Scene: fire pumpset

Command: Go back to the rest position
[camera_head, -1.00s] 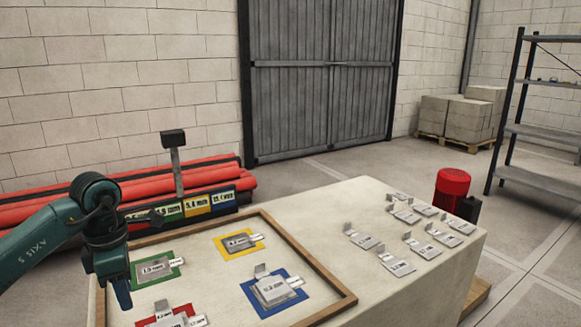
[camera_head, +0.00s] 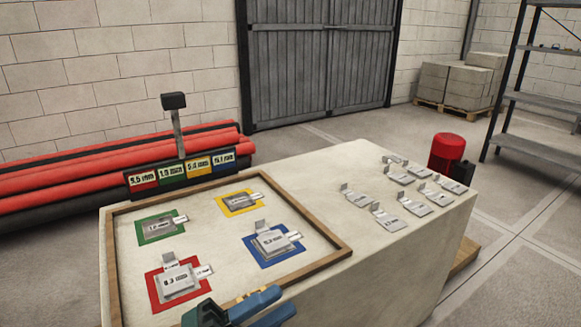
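My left gripper (camera_head: 238,309) shows at the bottom edge, cut off by the frame, in front of the tray. I cannot tell whether its fingers are open or shut; nothing is seen held in it. My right gripper is not in view. The wood-framed tray (camera_head: 342,244) on the table holds a red square (camera_head: 154,294), a green square (camera_head: 142,235), a yellow square (camera_head: 226,210) and a blue square (camera_head: 262,260). Metal shim plates with tabs lie on all of these squares.
The pale table (camera_head: 390,262) carries several loose shims (camera_head: 412,206) at its right. A label board (camera_head: 142,181) with a post (camera_head: 178,130) stands behind the tray. A red motor (camera_head: 446,150) is beyond the right corner. Red pipes (camera_head: 60,178), shelving (camera_head: 540,103) and stacked blocks (camera_head: 450,85) stand behind.

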